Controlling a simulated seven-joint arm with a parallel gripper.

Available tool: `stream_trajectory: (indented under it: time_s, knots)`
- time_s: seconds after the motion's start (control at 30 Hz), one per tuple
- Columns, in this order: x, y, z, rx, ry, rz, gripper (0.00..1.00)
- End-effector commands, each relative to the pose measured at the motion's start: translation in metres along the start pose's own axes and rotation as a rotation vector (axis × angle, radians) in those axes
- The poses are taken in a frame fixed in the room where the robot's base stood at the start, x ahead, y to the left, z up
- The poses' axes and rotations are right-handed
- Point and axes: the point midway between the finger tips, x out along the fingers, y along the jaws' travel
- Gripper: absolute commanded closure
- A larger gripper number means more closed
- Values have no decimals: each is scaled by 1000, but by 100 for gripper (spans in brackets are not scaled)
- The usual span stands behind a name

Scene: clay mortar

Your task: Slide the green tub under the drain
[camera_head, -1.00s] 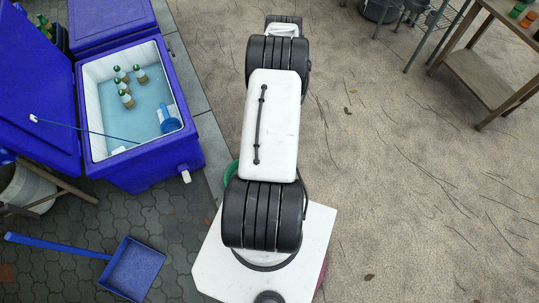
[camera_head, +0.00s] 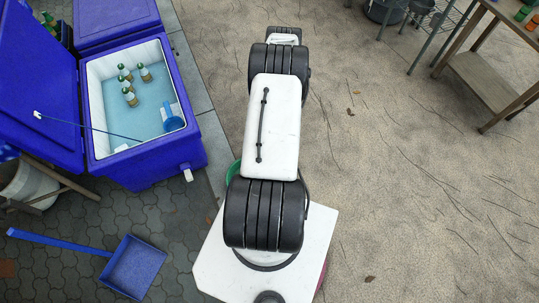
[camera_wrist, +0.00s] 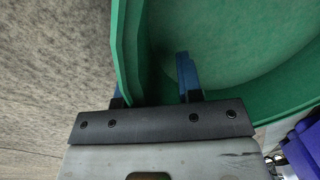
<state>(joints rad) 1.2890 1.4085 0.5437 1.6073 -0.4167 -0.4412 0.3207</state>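The green tub (camera_head: 233,173) is mostly hidden by my arm in the head view; only a sliver of rim shows left of the arm. The wrist view shows the tub (camera_wrist: 240,50) close up, filling the upper right. My gripper (camera_wrist: 150,80) has blue fingers astride the tub's wall, one inside the tub and one outside, partly hidden by the wall. A gap shows between the inner finger and the wall. The drain (camera_head: 188,175) is a white spout low on the blue cooler's (camera_head: 155,172) near right corner, left of the tub.
The cooler lid is open, with several bottles (camera_head: 128,91) inside in liquid. A blue dustpan (camera_head: 134,267) lies on the paving at lower left. A wooden table (camera_head: 485,80) stands at upper right. Sandy ground (camera_head: 410,190) right of my arm is clear.

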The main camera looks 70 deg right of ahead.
Motion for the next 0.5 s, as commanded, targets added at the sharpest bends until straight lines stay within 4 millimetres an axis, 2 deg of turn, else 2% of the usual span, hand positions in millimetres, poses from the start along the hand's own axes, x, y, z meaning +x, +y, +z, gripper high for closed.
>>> stream_trajectory:
  time_s: [0.03, 0.2, 0.27, 0.5]
  knots:
    - [0, 0, 0, 0, 0, 0, 66]
    - [0, 0, 0, 0, 0, 0, 92]
    - [0, 0, 0, 0, 0, 0, 100]
    - [0, 0, 0, 0, 0, 0, 100]
